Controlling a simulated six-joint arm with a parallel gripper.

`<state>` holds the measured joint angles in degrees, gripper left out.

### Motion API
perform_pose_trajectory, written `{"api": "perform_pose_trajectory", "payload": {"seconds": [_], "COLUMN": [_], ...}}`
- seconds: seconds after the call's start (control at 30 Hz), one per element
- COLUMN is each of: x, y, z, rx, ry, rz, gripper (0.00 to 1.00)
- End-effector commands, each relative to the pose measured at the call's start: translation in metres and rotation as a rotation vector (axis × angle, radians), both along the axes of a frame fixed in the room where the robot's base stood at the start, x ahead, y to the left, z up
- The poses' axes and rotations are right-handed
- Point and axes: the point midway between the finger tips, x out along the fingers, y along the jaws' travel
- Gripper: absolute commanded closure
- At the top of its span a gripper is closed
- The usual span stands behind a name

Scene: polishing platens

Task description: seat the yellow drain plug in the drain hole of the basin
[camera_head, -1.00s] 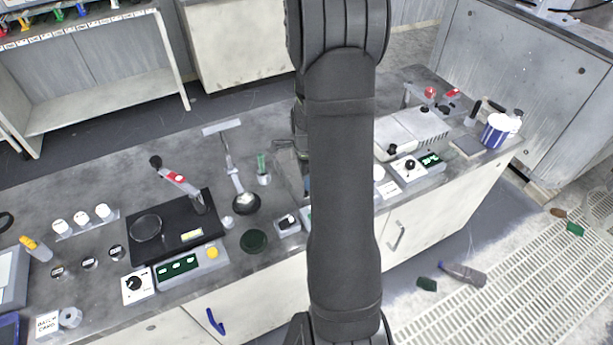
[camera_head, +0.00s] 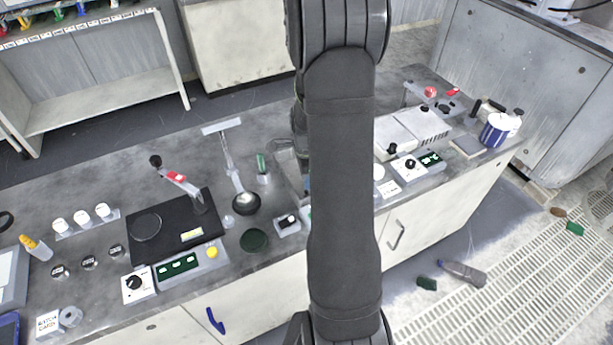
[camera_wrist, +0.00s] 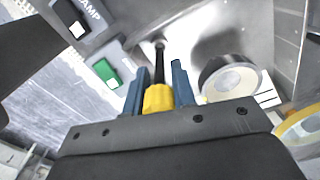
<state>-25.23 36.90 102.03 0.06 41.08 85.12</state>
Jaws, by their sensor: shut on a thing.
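My gripper (camera_wrist: 158,92) is shut on the yellow drain plug (camera_wrist: 158,99), which sits between its two blue fingers in the wrist view. A dark rod with a rounded end shows just beyond the plug; I cannot tell whether it is part of it. The basin (camera_head: 283,167) shows only in part in the head view, left of my arm, which covers the rest. In the head view my gripper and the plug are hidden behind my arm. I cannot make out the drain hole in either view.
In the wrist view, a dark round part with a grey top (camera_wrist: 228,80) stands right of the fingers, and a box with a green button (camera_wrist: 104,70) lies left.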

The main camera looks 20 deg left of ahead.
Motion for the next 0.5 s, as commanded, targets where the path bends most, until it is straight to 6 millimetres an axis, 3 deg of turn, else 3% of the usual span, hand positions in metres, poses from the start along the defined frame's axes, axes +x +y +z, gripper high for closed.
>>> {"api": "perform_pose_trajectory", "payload": {"seconds": [0.5], "x": [-0.0001], "y": [0.0], "z": [-0.0096], "rx": [-0.001], "ry": [0.001], "rz": [0.0], "gripper": [1.0]}}
